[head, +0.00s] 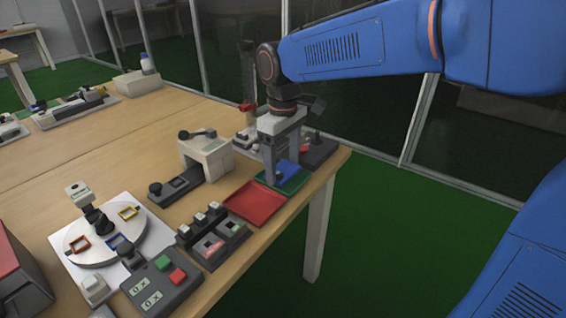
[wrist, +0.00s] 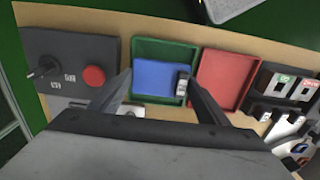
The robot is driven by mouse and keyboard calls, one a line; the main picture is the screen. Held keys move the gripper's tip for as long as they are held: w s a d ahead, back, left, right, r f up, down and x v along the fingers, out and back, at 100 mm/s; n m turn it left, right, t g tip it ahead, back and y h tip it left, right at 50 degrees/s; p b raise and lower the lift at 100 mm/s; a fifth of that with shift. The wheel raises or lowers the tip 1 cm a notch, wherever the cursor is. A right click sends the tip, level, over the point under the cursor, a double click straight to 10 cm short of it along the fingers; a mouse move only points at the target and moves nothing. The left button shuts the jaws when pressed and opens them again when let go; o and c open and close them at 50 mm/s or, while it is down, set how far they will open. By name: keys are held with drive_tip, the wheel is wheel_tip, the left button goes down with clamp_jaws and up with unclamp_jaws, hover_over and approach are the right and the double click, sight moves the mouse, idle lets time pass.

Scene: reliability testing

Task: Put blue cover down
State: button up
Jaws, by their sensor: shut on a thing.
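The blue cover (head: 291,181) is a flat blue piece at the green tray (head: 264,180), near the table's right edge. In the wrist view the blue cover (wrist: 156,80) lies within the outline of the green tray (wrist: 165,50), with a small grey block at its right side. My gripper (head: 288,170) points down over the tray. In the wrist view its fingers (wrist: 160,76) stand at the cover's left and right sides, shut on it. Whether the cover touches the tray floor cannot be told.
A red tray (head: 256,203) sits right beside the green one. A dark box with a red button (wrist: 94,76) stands on the other side. Switch boxes (head: 213,235), a grey-white fixture (head: 206,155) and a round turntable (head: 100,240) fill the nearby table.

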sight(283, 170)
drive_tip(key=shift+f, duration=0.55)
drive_tip(key=o, duration=1)
drive_tip(key=shift+s+f, duration=0.1)
drive_tip(key=shift+f, duration=0.1)
drive_tip(key=shift+o, duration=0.2)
drive_tip(key=shift+r, duration=0.55)
wheel_tip(283, 170, up, 12)
drive_tip(key=r, duration=0.1)
drive_tip(key=s+d+f+m+t, duration=0.1)
drive_tip(key=s+d+f+m, duration=0.3)
drive_tip(key=d, duration=0.5)
drive_tip(key=s+d+f+m+t, duration=0.1)
drive_tip(key=s+d+f, duration=0.1)
drive_tip(key=s+d, duration=0.5)
drive_tip(key=s+d+f+m+t, duration=0.2)
drive_tip(key=s+d+f+m, duration=0.3)
drive_tip(key=s+d+f, duration=0.4)
drive_tip(key=shift+s+d+f+t, duration=0.25)
drive_tip(key=shift+d+f+t, duration=0.15)
drive_tip(key=shift+d+f, duration=0.6)
